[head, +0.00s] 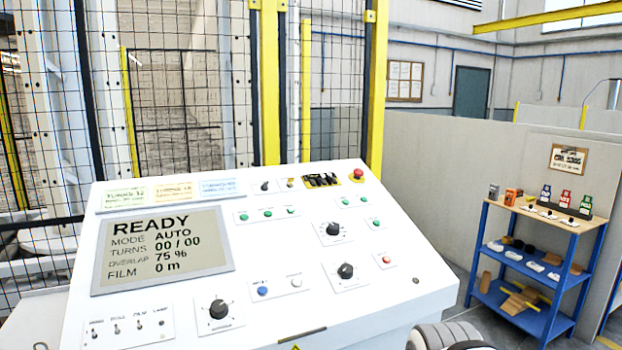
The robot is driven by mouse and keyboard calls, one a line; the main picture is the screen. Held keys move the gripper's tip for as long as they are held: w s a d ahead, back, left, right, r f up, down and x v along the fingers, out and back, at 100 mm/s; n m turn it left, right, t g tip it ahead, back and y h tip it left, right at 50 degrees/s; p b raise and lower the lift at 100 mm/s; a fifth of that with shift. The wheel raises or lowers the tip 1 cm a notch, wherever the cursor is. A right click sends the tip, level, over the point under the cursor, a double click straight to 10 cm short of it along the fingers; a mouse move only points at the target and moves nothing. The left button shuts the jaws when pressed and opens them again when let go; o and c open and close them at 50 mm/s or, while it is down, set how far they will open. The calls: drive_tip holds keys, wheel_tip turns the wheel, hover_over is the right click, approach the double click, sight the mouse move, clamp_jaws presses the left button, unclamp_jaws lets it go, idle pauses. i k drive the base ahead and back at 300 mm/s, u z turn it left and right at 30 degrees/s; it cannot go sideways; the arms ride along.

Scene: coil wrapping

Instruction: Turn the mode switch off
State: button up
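The white sloped control panel (270,262) fills the lower middle of the head view. Its display (163,250) reads READY, MODE AUTO, TURNS 00 / 00, OVERLAP 75 %, FILM 0 m. Black rotary knobs stand at upper right (333,229), mid right (346,271) and lower middle (218,309). A row of small toggle switches (116,328) is at the lower left. The labels are too small to read surely, so I cannot tell which control is the mode switch. My gripper is not in view.
A red mushroom button (358,173) sits at the panel's top right. Small green, blue and red buttons are spread across the panel. Mesh fencing with yellow posts (378,90) stands behind it. A blue shelf unit (530,265) with small items is at the right.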

sight(264, 188)
drive_tip(key=z, duration=0.05)
drive_tip(key=i, duration=1)
drive_tip(key=z, duration=0.05)
